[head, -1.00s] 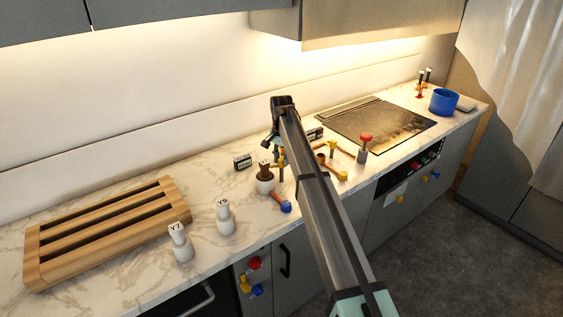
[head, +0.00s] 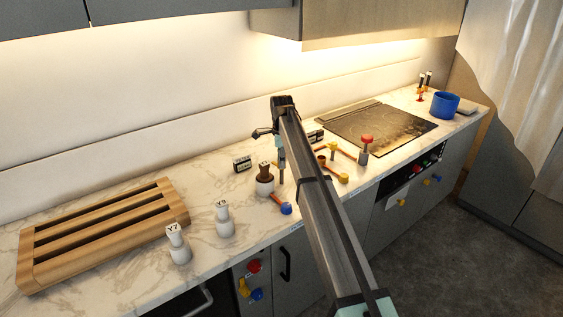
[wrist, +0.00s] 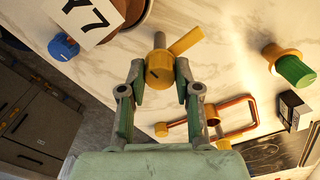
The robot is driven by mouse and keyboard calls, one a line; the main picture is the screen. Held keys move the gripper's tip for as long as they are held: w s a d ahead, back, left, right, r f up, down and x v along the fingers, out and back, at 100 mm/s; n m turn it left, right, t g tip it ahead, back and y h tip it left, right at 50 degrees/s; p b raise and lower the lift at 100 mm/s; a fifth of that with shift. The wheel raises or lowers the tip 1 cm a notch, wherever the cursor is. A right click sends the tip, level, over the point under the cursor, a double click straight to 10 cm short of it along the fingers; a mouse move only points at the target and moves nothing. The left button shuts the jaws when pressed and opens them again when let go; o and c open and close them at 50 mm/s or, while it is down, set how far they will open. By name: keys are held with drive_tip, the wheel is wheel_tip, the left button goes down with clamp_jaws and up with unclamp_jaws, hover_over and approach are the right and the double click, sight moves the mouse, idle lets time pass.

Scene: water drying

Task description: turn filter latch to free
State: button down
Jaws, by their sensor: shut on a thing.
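The filter latch, a yellow round knob with a flat yellow lever (wrist: 186,41) sticking out to the upper right, is in the middle of the wrist view. My gripper (wrist: 160,69) is shut on the knob, one finger on each side of it. The lever lies outside the fingers. In the head view my gripper (head: 281,174) points down at the counter just right of a white bottle with a brown top (head: 265,178). The latch is hidden there behind my arm and gripper.
Close by are a blue-ended handle (head: 286,208), a small dark display box (head: 242,164) and a red-topped post (head: 366,139). A copper loop with yellow knobs (wrist: 237,117) lies beside my gripper. Two white bottles (head: 223,222) and a wooden rack (head: 30,265) stand left.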

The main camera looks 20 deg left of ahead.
drive_tip(key=shift+m, duration=0.6)
drive_tip(key=c, duration=0.8)
unclamp_jaws()
wheel_tip(320, 180, up, 12)
